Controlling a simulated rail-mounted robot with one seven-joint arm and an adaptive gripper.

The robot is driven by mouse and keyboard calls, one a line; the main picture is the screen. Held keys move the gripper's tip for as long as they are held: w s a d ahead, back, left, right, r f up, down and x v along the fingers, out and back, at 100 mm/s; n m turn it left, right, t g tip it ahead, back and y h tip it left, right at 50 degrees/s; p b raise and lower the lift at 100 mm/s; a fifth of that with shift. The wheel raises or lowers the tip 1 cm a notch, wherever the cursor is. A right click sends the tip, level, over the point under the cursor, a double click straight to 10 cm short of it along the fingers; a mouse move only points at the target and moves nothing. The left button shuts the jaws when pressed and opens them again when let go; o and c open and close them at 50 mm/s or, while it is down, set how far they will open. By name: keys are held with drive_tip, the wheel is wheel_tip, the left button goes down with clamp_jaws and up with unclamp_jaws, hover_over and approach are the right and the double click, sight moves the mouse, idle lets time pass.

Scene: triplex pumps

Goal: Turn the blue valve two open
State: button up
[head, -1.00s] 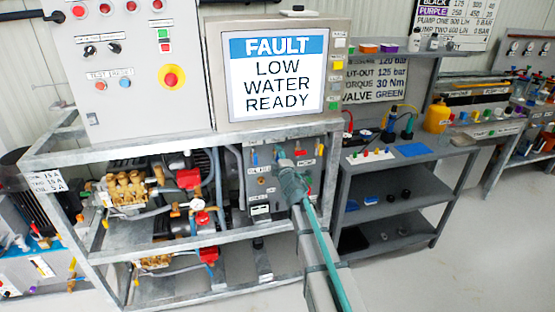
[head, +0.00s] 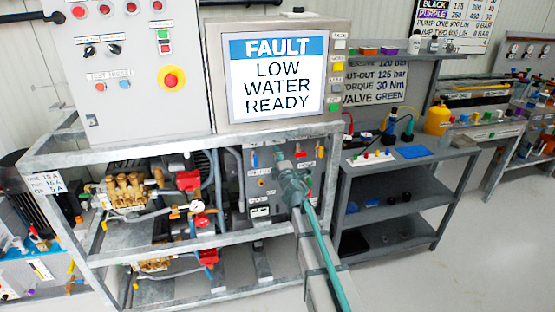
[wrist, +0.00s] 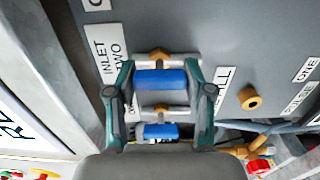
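In the wrist view, a blue valve handle (wrist: 160,80) with a brass stem lies crosswise between the fingers of my gripper (wrist: 162,72), near a label reading INLET TWO (wrist: 112,55). The fingers are spread, one at each end of the handle; I cannot tell whether they touch it. A second blue handle (wrist: 160,131) lies just below, partly hidden by my gripper body. In the head view, my gripper (head: 286,168) is at the grey valve panel (head: 262,203) and hides part of it. A blue handle (head: 254,160) shows to its left.
A brass fitting (wrist: 249,98), hoses and a red knob (wrist: 259,166) are right of my gripper in the wrist view. The screen (head: 277,75) above reads FAULT LOW WATER READY. Pumps (head: 128,192) stand left on the metal frame; a shelf unit (head: 400,172) stands right.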

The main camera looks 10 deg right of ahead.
drive_tip(key=o, duration=0.3)
drive_tip(key=s+d, duration=0.1)
drive_tip(key=s, duration=1.1)
